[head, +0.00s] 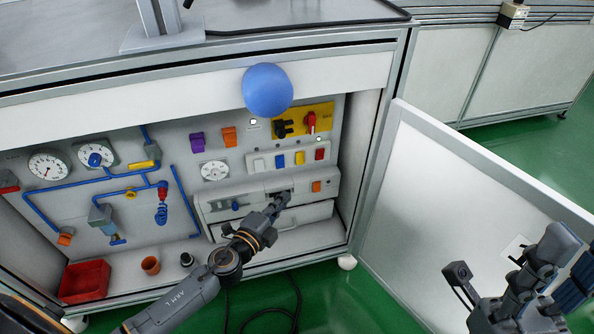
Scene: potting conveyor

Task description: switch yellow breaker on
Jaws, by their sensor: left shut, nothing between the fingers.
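The yellow breaker (300,158) sits in a row on the cabinet's back panel, between a blue breaker (280,161) and a red breaker (319,154). A pale breaker (259,165) is at the row's left end. Whether the yellow switch is up or down is too small to tell. My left gripper (281,198) is shut and empty, below the breaker row, in front of the grey drawer unit. It is apart from the yellow breaker in the picture. My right gripper (545,250) is at the lower right, in front of the open door; its fingers are hard to make out.
A blue ball-shaped object (267,90) shows at the cabinet's top edge. A yellow plate with a red switch (310,122) is above the breakers. The cabinet door (450,200) stands open at right. Gauges, blue pipes and a red bin (85,281) are at left.

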